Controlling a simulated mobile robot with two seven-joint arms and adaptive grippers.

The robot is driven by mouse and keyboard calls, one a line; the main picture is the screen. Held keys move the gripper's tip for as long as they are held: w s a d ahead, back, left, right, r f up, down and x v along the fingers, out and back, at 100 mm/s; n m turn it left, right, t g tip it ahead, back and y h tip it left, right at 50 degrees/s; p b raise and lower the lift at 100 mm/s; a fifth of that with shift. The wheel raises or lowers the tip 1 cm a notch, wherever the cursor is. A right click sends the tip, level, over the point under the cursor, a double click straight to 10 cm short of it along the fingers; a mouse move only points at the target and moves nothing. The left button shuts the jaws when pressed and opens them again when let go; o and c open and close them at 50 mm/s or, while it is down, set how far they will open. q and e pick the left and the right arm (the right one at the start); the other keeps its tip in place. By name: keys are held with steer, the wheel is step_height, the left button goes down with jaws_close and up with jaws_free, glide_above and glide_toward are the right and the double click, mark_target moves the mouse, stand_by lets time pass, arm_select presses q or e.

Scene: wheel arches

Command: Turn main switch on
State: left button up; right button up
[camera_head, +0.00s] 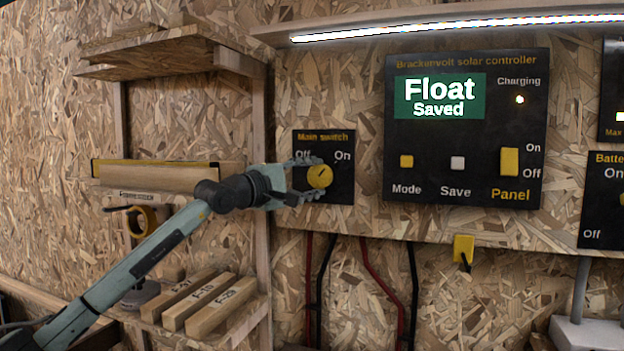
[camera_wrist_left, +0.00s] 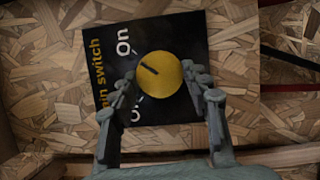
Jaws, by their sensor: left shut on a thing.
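The main switch is a black panel (camera_head: 341,193) with a round yellow knob (camera_head: 320,176), marked Off on the left and On on the right. The knob's dark mark points up and right, toward On. My left gripper (camera_head: 318,178) is shut on the knob, one finger above it and one below. In the left wrist view the knob (camera_wrist_left: 160,72) sits between the fingertips of my left gripper (camera_wrist_left: 159,75), its mark pointing toward On. The Off label is partly hidden by a finger there. My right gripper is not in view.
The solar controller (camera_head: 466,150) to the right reads "Float Saved", with its charging light lit. A wooden shelf (camera_head: 262,225) with wood blocks (camera_head: 222,303) stands to the left, close to my arm. Red and black cables (camera_head: 383,290) hang below the board.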

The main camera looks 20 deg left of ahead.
arm_select(q)
steer(key=shift+r+m, duration=0.1)
steer(key=shift+m, duration=0.3)
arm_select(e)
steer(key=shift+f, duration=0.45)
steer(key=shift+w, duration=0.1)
arm_select(q)
steer(key=o, duration=1.2)
steer(key=shift+c, duration=0.2)
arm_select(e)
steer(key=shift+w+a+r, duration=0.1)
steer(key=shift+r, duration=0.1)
arm_select(q)
steer(key=v, duration=1.2)
steer(key=shift+r, duration=0.2)
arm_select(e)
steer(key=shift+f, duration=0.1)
